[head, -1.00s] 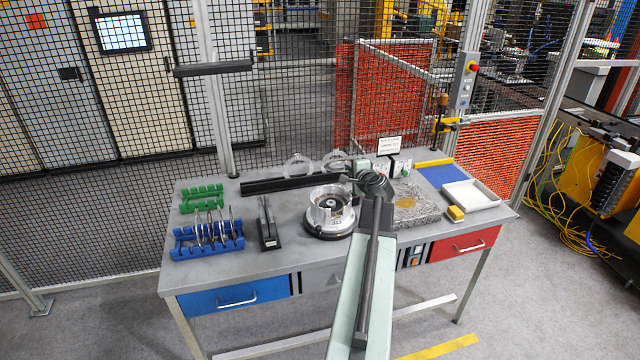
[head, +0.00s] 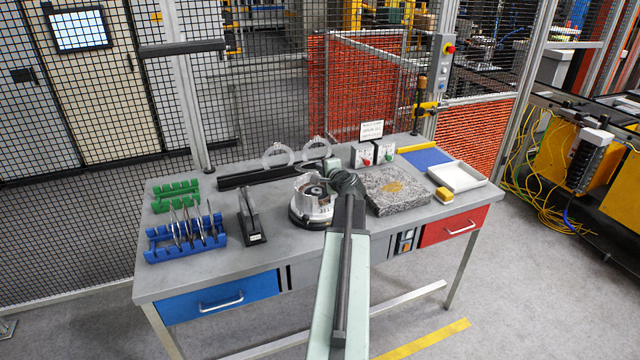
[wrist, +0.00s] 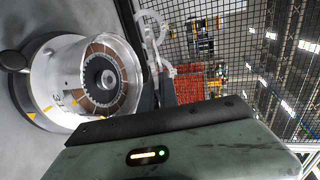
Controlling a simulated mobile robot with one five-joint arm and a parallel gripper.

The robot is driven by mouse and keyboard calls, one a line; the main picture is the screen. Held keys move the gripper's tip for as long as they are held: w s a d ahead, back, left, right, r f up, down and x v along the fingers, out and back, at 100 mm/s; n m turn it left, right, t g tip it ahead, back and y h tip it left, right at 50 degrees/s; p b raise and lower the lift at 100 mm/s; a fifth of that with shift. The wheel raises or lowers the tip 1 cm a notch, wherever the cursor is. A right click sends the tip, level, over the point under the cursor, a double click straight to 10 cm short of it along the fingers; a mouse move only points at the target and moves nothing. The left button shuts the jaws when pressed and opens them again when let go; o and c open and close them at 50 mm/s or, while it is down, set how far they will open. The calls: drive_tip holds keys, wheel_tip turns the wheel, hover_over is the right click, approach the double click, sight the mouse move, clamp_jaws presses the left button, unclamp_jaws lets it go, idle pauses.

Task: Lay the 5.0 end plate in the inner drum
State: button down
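The drum housing (head: 322,212) stands on a round dark base on the bench, its open top partly behind my arm. In the wrist view, the drum (wrist: 62,85) shows brown segments around a toothed inner ring (wrist: 88,92) and a central hub. Several thin plates (head: 187,228) stand upright in a blue rack at the left; I cannot read which is the 5.0 end plate. My gripper (head: 332,166) is above and just behind the drum, apart from the rack. Its fingertips are too small or hidden to tell whether they hold anything.
Green racks (head: 176,196) and a dark upright stand (head: 250,218) are on the left. Clear rings (head: 278,155) stand behind a black rail (head: 245,177). Wire fencing closes the back.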

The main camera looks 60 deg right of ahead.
sight(321, 200)
drive_tip(key=shift+f, duration=0.7)
drive_tip(key=shift+b, duration=0.3)
wheel_tip(321, 200, down, 7)
drive_tip(key=b, duration=0.7)
drive_tip(key=shift+f, duration=0.2)
drive_tip(key=c, duration=1.5)
unclamp_jaws()
drive_tip(key=shift+w, duration=0.1)
drive_tip(key=shift+c, duration=0.2)
drive_tip(key=shift+f+b, duration=0.15)
drive_tip(key=shift+b, duration=0.15)
drive_tip(key=shift+s+a+f+b, duration=0.1)
drive_tip(key=shift+s+f+b, duration=0.15)
drive_tip(key=shift+f+b, duration=0.2)
